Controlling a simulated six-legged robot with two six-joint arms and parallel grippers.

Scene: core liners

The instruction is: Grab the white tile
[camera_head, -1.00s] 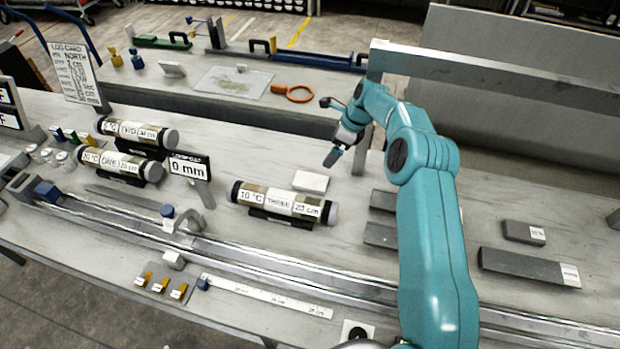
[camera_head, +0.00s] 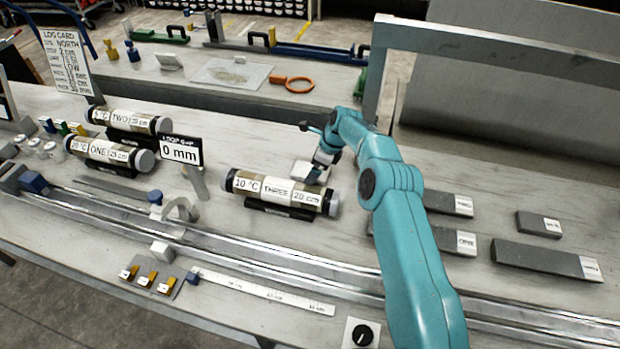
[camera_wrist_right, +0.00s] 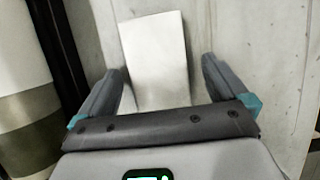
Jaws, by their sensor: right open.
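The white tile (camera_head: 309,172) lies flat on the bench just behind the core liner marked THREE (camera_head: 278,190). It also shows in the right wrist view (camera_wrist_right: 156,58), upper middle, as a pale rectangle. My right gripper (camera_head: 318,172) is down at the tile and partly covers it in the head view. In the wrist view its two fingers (camera_wrist_right: 158,80) are open, one on each side of the tile's near end, with a gap visible on the right. I cannot tell whether the left finger touches the tile. My left gripper is not in view.
Liner THREE on its dark cradle stands close beside the gripper and shows at the left of the wrist view (camera_wrist_right: 25,95). Grey labelled blocks (camera_head: 545,258) lie to the right. A metal rail (camera_head: 250,248) runs in front.

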